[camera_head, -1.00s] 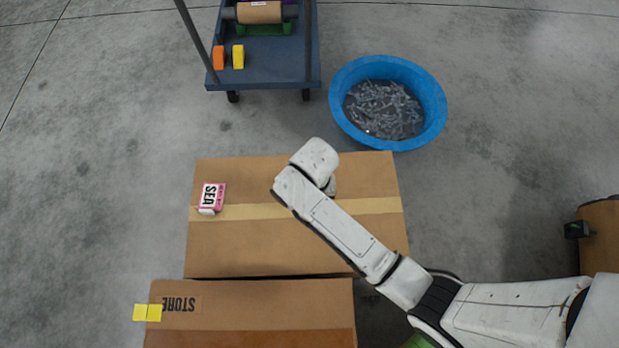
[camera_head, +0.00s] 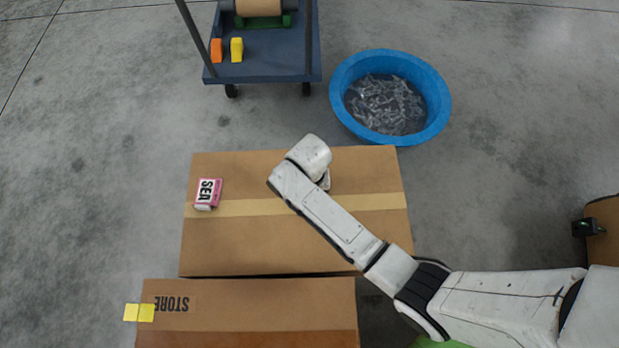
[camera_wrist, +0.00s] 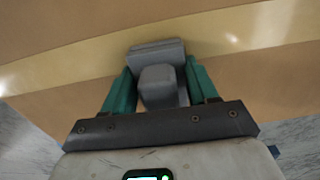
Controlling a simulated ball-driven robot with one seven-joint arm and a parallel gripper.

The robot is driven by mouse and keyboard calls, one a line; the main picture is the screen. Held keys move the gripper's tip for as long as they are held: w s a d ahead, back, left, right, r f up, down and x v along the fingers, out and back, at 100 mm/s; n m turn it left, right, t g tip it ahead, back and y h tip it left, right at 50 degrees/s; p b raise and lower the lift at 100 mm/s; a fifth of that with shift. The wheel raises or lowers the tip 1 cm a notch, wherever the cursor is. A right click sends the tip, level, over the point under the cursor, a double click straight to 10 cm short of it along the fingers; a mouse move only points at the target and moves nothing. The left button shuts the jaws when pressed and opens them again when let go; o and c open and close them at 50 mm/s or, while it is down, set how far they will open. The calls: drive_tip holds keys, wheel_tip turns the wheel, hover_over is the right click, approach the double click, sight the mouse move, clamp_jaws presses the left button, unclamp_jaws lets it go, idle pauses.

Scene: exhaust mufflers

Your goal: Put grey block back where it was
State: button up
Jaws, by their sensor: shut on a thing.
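The grey block (camera_wrist: 158,57) shows in the wrist view between the two green fingers of my gripper (camera_wrist: 158,82). My gripper is shut on it. Behind the block is the top of a cardboard box with a tan tape strip (camera_wrist: 60,68). Whether the block touches the box top, I cannot tell. In the head view my wrist hangs over the right half of this cardboard box (camera_head: 250,250), near its tape; the arm hides the block and the fingers there.
A pink and white pack (camera_head: 207,194) lies on the box's left part. A second box marked STORE (camera_head: 240,305) stands in front. A blue tub (camera_head: 440,115) of metal pieces is behind right. A blue cart (camera_head: 275,68) with an orange block (camera_head: 216,50) and a yellow block (camera_head: 237,49) stands behind.

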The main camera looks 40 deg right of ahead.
drive_tip(key=o, duration=1.2)
wheel_tip(320, 180, up, 12)
drive_tip(key=p, duration=0.5)
drive_tip(key=shift+r, duration=0.15)
drive_tip(key=s+d+r+n, duration=0.3)
drive_tip(key=s+d, duration=0.1)
drive_tip(key=s, duration=0.5)
drive_tip(key=s+d+r+n+t, duration=0.1)
drive_tip(key=s+d+r+n, duration=0.2)
drive_tip(key=s, duration=0.5)
drive_tip(key=shift+s+d+r, duration=0.15)
drive_tip(key=shift+s+d, duration=0.25)
drive_tip(key=shift+d, duration=0.35)
